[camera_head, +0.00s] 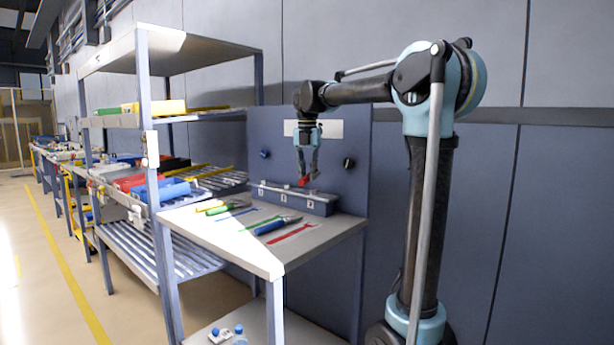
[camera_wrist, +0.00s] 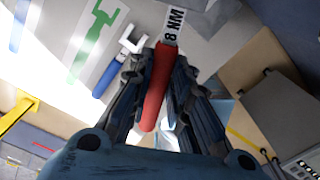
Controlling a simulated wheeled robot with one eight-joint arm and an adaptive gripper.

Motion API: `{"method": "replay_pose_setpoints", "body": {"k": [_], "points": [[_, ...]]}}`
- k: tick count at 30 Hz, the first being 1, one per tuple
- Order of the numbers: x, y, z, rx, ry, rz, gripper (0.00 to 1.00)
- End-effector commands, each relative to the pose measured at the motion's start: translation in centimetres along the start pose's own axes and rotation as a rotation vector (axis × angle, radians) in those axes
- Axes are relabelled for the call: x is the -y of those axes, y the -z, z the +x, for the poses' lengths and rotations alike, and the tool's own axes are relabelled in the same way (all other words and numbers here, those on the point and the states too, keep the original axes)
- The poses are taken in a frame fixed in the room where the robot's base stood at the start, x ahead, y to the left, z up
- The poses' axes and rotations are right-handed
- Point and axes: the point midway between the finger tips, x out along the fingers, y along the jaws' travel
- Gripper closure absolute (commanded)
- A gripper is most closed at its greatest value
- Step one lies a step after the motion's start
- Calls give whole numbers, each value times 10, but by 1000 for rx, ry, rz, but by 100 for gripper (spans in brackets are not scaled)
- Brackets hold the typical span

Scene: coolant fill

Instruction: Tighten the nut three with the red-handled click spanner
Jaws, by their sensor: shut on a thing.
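My gripper (camera_head: 308,172) is shut on the red-handled click spanner and holds it above the grey block at the back of the bench. In the wrist view, the red handle (camera_wrist: 157,88) lies between my gripper's fingers (camera_wrist: 160,75), with a pale tag at its upper end. Only a small red part of the spanner (camera_head: 304,181) shows in the head view; its working end cannot be made out. The grey block (camera_head: 320,209) bears several small numbered labels. The nuts, including nut three, are too small to tell apart.
A blue-handled spanner (camera_head: 275,226) lies on the bench (camera_head: 250,252), beside a bare red strip (camera_head: 292,233). Green and yellow tools (camera_head: 225,208) lie further left. An upright panel (camera_head: 350,140) with dark knobs stands behind the block. A shelf rack (camera_head: 145,100) stands left.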

Motion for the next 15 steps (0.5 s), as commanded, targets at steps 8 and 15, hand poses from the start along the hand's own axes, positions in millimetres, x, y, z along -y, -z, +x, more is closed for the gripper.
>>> {"method": "replay_pose_setpoints", "body": {"k": [8,15], "points": [[0,1,0,0,-5,1,100],[0,1,11,0,-8,1,100]]}}
